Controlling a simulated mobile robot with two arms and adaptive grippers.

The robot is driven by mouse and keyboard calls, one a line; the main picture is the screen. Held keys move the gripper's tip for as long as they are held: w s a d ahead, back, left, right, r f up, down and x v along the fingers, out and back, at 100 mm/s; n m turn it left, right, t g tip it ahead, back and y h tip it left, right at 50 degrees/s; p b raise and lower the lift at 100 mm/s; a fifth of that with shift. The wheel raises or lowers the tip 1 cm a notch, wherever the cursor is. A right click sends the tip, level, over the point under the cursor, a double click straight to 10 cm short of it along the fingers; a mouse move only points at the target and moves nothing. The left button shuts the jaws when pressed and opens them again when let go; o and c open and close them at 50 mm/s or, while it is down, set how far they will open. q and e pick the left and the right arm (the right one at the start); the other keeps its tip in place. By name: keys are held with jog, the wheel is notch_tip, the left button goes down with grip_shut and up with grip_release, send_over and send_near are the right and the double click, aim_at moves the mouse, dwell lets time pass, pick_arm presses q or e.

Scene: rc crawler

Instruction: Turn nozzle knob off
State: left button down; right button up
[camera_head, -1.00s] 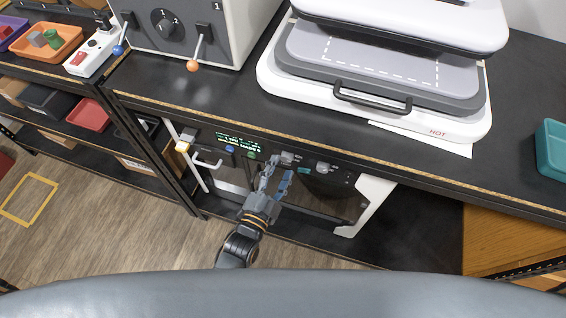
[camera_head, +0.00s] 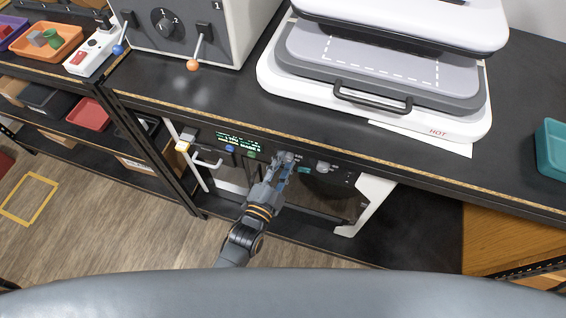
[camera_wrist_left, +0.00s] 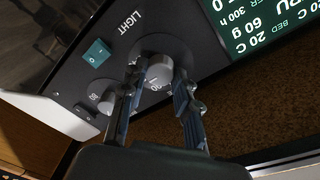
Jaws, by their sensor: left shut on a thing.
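A machine with a dark front panel (camera_head: 210,139) stands under the bench. My left gripper (camera_head: 284,165) reaches up to this panel from below. In the left wrist view, a round light-grey knob (camera_wrist_left: 158,73) sits between the two fingertips of my left gripper (camera_wrist_left: 156,79), and the fingers are shut on its sides. The knob's own label is hidden or unreadable, so I cannot confirm that it is the nozzle knob. A second, smaller grey knob (camera_wrist_left: 108,102) and a teal switch (camera_wrist_left: 97,53) lie to the left, near the word LIGHT. My right gripper is not in view.
A lit green text display (camera_head: 238,142) is left of the gripper on the panel. The bench edge (camera_head: 330,149) overhangs close above. A heat press marked HOT (camera_head: 380,85) and a grey box with levers (camera_head: 180,30) stand on the bench. A teal bin (camera_head: 552,148) is far right.

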pick_arm(q)
jog(key=shift+n, duration=0.3)
jog(key=n, duration=0.3)
jog(key=shift+n, duration=0.4)
jog(key=n, duration=0.4)
jog(key=shift+f+n+t, duration=0.1)
jog(key=shift+n+t, duration=0.2)
jog(key=shift+n, duration=0.1)
jog(key=n, duration=0.2)
jog(key=n+b, duration=0.1)
jog(key=n, duration=0.1)
jog(key=shift+n+t+y, duration=0.3)
jog(key=shift+d+n+y+b, duration=0.1)
jog(key=shift+n+y+b, duration=0.2)
jog(key=shift+n, duration=2.2)
jog(key=c, duration=1)
grip_release()
